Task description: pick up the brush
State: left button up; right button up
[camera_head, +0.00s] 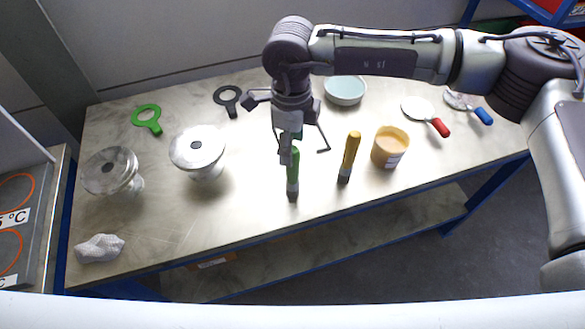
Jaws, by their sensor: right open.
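A brush with a green handle (293,166) is at the middle of the table, its dark bristle end toward the front edge. A second brush with a yellow handle (351,151) is to its right, also with its dark end toward the front. My right gripper (290,148) is open, pointing down at the top end of the green handle and partly covering it. I cannot tell whether it touches the handle. My left gripper is not in view.
The metal table (240,228) holds two flanged vessels (198,147) (110,171), a crumpled pale cloth (99,248), an orange-tan tub (389,147) and a pale bowl (345,91). Green (147,118) and dark (228,99) ring tools and red- and blue-handled tools (439,127) (483,116) lie farther back. The front middle is clear.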

aim_at(293, 174)
jog(key=f+p, duration=0.2)
jog(key=f, duration=0.1)
jog(key=shift+w, duration=0.2)
notch_tip(293, 174, down, 3)
jog(key=shift+r+p, duration=0.15)
jog(key=shift+p, duration=0.4)
jog(key=shift+w+f, duration=0.1)
jog(key=shift+f, duration=0.5)
jog(key=c, duration=1)
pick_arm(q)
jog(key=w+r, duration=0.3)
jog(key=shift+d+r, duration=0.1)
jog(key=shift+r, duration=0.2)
pick_arm(e)
grip_shut()
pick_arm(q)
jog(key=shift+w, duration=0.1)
